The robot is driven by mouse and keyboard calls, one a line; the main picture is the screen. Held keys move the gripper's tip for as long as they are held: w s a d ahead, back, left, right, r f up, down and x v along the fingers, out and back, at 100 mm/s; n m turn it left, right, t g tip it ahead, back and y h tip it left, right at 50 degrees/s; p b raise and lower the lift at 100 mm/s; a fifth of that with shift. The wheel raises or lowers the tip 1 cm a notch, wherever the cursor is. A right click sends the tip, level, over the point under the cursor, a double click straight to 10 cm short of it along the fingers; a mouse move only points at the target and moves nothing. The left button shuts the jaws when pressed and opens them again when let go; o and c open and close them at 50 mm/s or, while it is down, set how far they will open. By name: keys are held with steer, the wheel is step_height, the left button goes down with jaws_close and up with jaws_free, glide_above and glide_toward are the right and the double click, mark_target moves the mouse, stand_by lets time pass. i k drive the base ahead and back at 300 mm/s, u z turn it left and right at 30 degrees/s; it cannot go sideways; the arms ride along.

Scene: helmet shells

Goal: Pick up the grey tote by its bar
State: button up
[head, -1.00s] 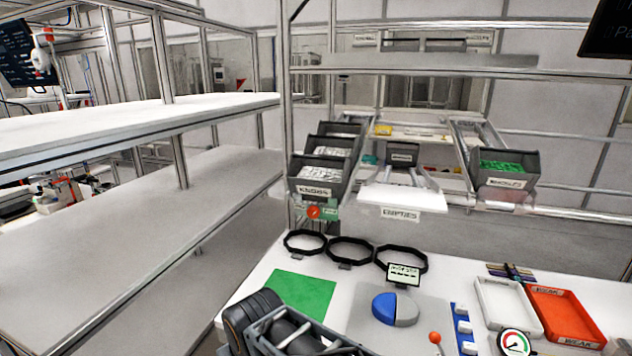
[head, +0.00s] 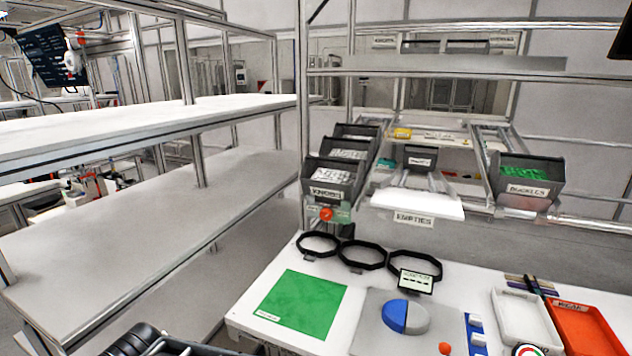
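Several dark grey totes stand on the rack behind the bench in the head view. On the left is a stepped stack; its front tote, labelled KNOBS (head: 327,193), holds pale parts. A smaller grey tote (head: 419,166) with a front label sits in the middle above the EMPTIES sign. A grey tote labelled BUCKLES (head: 527,191) with green parts is at the right. No carrying bar can be made out clearly on any of them. My gripper's fingers are not visible; only a black piece, likely of my arm, shows at the bottom left edge, well away from the totes.
The white bench (head: 258,290) carries a green mat (head: 303,304), three black rings (head: 362,255), a blue-and-grey disc (head: 405,316), a white tray (head: 523,319) and an orange tray (head: 584,330). Long, mostly bare shelves (head: 130,215) stand at the left.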

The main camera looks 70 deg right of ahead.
mark_target(332, 180)
steer(key=i, duration=0.25)
steer(key=z, duration=0.95)
